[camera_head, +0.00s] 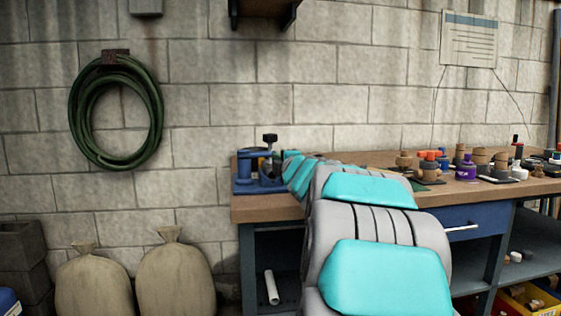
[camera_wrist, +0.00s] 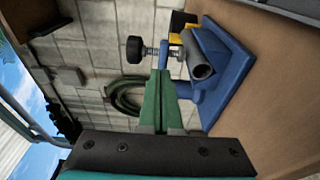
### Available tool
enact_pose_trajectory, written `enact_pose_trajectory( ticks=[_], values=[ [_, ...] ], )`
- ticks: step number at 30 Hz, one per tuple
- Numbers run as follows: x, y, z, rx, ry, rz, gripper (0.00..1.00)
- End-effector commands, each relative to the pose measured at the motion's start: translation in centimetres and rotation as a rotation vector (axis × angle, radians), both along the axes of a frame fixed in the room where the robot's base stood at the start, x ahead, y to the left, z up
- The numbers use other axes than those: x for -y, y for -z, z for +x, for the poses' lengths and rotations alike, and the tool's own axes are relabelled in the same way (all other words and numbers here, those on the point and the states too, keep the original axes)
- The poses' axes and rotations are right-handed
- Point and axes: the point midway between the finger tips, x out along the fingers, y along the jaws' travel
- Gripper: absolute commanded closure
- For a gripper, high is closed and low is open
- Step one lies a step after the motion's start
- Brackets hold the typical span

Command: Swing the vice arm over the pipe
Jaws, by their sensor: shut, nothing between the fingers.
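The blue vice (camera_head: 243,172) sits at the left end of the workbench, partly hidden by my arm. In the wrist view its blue base (camera_wrist: 232,62) lies on the bench, and the grey pipe (camera_wrist: 203,71) shows its open end in it. The knob also shows in the head view (camera_head: 270,138). My gripper (camera_wrist: 163,72) has its green fingers together, empty, with the tips close to the screw; I cannot tell whether they touch it.
The wooden bench (camera_head: 265,207) has several jars and fittings (camera_head: 465,170) towards its right. A green hose (camera_head: 117,112) hangs on the block wall. Two sacks (camera_head: 175,278) stand on the floor at the left. The bench's front left corner is clear.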

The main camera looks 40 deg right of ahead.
Motion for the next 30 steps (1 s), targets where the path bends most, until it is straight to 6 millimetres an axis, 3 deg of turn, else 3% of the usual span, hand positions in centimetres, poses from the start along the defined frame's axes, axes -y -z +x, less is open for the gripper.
enact_pose_trajectory(
  ticks=[6, 12, 18, 30],
  values=[
    [1.1, -0.1, -4.7, -0.001, 0.005, 0.004, 1.0],
    [1.6, -0.1, -7.5, -0.001, 0.003, 0.0, 1.0],
    [1.7, 0.0, -8.7, -0.001, 0.001, 0.0, 1.0],
    [1.7, 0.1, -8.7, -0.003, 0.0, 0.001, 1.0]
  ],
)
